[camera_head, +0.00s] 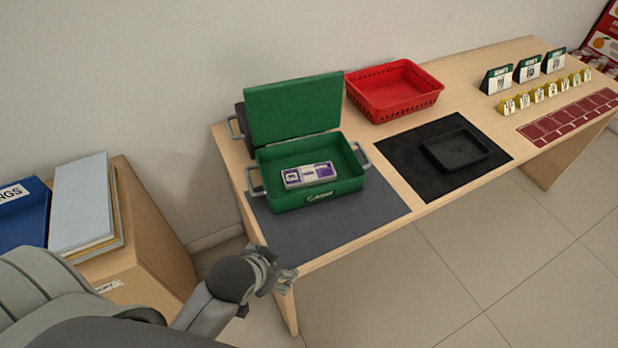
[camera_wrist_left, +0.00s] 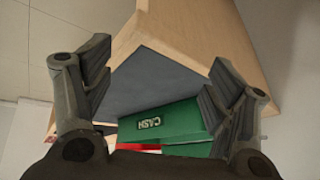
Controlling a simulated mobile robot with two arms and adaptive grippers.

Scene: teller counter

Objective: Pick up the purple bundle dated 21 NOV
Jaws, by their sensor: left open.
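A purple and white bundle (camera_head: 308,175) lies inside the open green cash box (camera_head: 322,198) on the counter. Its date is too small to read. The box's lid stands raised at the back. My left gripper (camera_head: 284,282) is open and empty, in front of the counter's left front corner and apart from the box. In the left wrist view the two fingers (camera_wrist_left: 160,95) are spread, with the counter's edge and the green box (camera_wrist_left: 165,125) marked CASH beyond them. The bundle is hidden in that view. My right gripper is not in view.
The box stands on a grey mat (camera_head: 340,227). A red basket (camera_head: 393,90), a black tray (camera_head: 456,150) on a black mat, yellow number markers (camera_head: 538,94) and dark red cards (camera_head: 570,118) lie to the right. A side cabinet (camera_head: 150,225) stands left. Floor in front is clear.

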